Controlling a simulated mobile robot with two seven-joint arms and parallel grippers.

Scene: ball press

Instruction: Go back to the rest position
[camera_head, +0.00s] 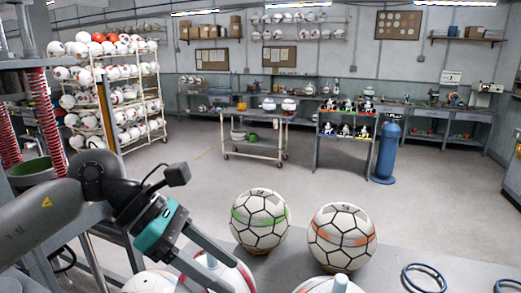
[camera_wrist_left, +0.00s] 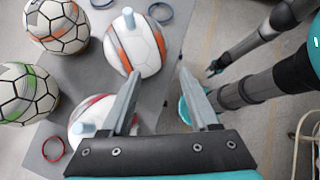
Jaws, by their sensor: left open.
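My left gripper (camera_head: 228,276) is open at the lower left of the head view, with a teal body. Its fingers pass over a white ball with red marks (camera_head: 240,274). In the left wrist view its two fingers (camera_wrist_left: 160,74) are apart with nothing between their tips. The red-marked ball (camera_wrist_left: 92,114) shows partly behind the left finger, a pale blue peg on it. An orange-striped ball with a pale blue peg (camera_wrist_left: 148,50) lies beyond the fingertips, apparently below them.
A grey table (camera_head: 390,262) carries a green-marked ball (camera_head: 260,220), an orange-marked ball (camera_head: 342,238) and blue rings (camera_head: 425,278). A red ring (camera_wrist_left: 53,148) lies on it too. A press with red springs (camera_head: 45,120) stands at left. Open floor (camera_head: 310,165) lies beyond.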

